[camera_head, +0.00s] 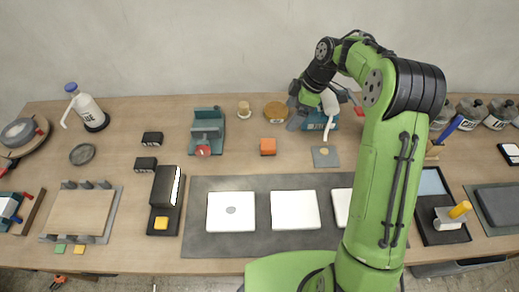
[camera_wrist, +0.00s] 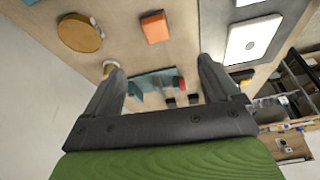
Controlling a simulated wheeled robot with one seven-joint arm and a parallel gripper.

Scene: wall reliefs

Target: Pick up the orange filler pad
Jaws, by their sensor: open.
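The orange filler pad (camera_head: 268,146) is a small orange block lying on the wooden workbench, behind the dark grey mat. It also shows in the wrist view (camera_wrist: 154,27), near the top, beyond the fingertips and apart from them. My gripper (camera_wrist: 160,65) is open, with nothing between its fingers. In the head view the arm's end is above the back of the bench, to the right of the pad; its fingers are hard to make out there.
A round amber disc (camera_head: 276,111) and a small tan cylinder (camera_head: 244,109) stand behind the pad. A teal vise (camera_head: 207,130) is to its left. A grey square plate (camera_head: 325,156) lies to its right. White panels (camera_head: 231,211) lie on the mat (camera_head: 258,246).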

